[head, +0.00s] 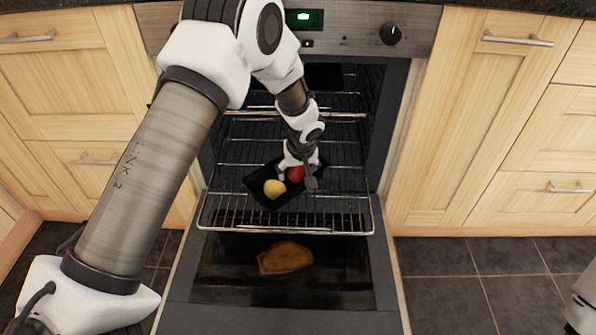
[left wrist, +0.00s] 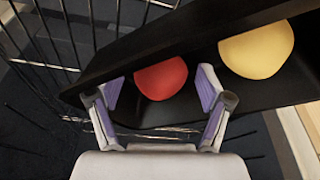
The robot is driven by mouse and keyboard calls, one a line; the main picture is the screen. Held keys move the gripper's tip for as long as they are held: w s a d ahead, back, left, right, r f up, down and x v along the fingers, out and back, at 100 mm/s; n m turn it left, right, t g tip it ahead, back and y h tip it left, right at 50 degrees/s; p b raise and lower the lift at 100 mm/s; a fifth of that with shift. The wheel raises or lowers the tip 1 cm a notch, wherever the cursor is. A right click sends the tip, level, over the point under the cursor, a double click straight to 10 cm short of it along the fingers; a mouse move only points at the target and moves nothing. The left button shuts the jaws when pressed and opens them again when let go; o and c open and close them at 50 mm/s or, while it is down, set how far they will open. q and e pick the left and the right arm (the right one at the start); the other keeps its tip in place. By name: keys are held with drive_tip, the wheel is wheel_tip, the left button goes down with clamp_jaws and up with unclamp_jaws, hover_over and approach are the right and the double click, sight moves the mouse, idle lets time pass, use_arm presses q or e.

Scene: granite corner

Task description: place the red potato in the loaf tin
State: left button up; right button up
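The black loaf tin (head: 266,203) sits on the pulled-out oven rack, and its dark wall (left wrist: 130,48) crosses the left wrist view. The red potato (head: 297,173) lies in the tin beside a yellow, round item (head: 274,188). In the left wrist view the red potato (left wrist: 162,79) and the yellow item (left wrist: 257,50) are apart. My left gripper (head: 299,177) is at the tin, its fingers on either side of the red potato. A gap shows between each finger pad and the potato (left wrist: 160,88). My right gripper is not in view.
The wire rack (head: 290,222) sticks out of the open oven. Below it, the lowered oven door (head: 225,292) shows an orange-brown shape (head: 285,258). Wooden cabinets (head: 505,110) flank the oven.

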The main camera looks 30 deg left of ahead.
use_arm(q)
drive_tip(key=shift+r, duration=0.1)
drive_tip(key=shift+r+p, duration=0.35)
drive_tip(key=p+v, duration=0.4)
drive_tip(key=v, duration=0.7)
drive_tip(key=shift+r, duration=0.2)
drive_tip(key=shift+s+d, duration=0.1)
